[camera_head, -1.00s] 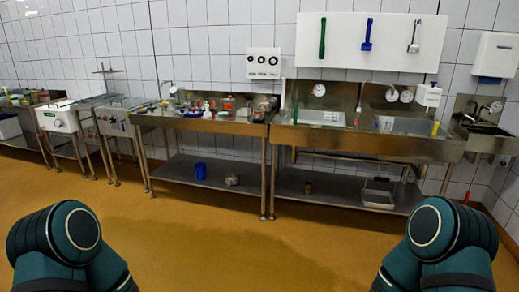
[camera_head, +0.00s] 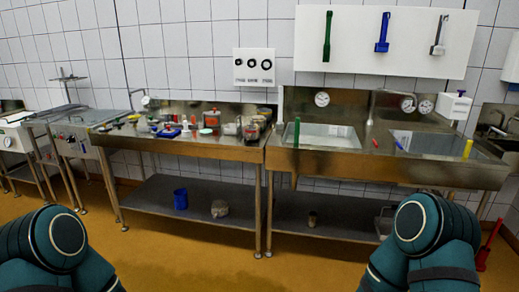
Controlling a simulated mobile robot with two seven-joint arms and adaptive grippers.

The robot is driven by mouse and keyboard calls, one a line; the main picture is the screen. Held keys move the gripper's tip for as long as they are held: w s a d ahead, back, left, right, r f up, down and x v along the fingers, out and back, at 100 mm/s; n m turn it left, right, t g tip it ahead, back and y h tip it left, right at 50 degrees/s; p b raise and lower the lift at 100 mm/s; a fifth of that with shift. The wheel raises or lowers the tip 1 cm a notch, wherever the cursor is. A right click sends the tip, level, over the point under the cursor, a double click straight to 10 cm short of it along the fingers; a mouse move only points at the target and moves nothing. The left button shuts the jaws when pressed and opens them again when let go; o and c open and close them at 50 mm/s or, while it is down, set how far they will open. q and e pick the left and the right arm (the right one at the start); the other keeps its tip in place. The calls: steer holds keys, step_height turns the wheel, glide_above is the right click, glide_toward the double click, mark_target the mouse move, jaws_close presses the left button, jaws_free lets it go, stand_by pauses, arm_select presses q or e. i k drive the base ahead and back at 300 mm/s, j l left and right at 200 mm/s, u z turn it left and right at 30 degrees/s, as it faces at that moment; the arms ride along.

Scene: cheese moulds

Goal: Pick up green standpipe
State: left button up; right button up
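A slim green upright pipe, which looks like the green standpipe (camera_head: 296,132), stands at the left front edge of the left sink basin (camera_head: 325,143). Whether it stands in the basin or on the rim I cannot tell. Rounded teal parts of my two arms show at the bottom left and bottom right. Neither gripper is in view. The pipe stands well ahead of my arms, and nothing of mine touches it.
A steel sink unit (camera_head: 390,167) has a right basin with a yellow upright piece (camera_head: 468,149) at its right. A steel table (camera_head: 185,146) with many small items stands to the left. A green-handled tool (camera_head: 327,36) hangs on the white board (camera_head: 355,60). The floor (camera_head: 150,245) ahead is clear.

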mark_target(297, 122)
steer(key=i+j+z, duration=0.25)
steer(key=i, duration=0.2)
steer(key=i+j+z, duration=0.15)
steer(key=i+z, duration=0.15)
steer(key=i, duration=0.15)
steer(key=i+z, duration=0.15)
steer(key=z, duration=0.3)
steer(key=i+j+z, duration=0.1)
steer(key=z, duration=0.4)
steer(key=i+j+z, duration=0.2)
steer(key=j+z, duration=0.15)
steer(key=j, duration=0.2)
steer(key=i+j+z, duration=0.2)
steer(key=j, duration=0.15)
steer(key=i+j, duration=0.1)
steer(key=j, duration=0.35)
steer(key=i+j+z, duration=0.15)
steer(key=j, duration=0.35)
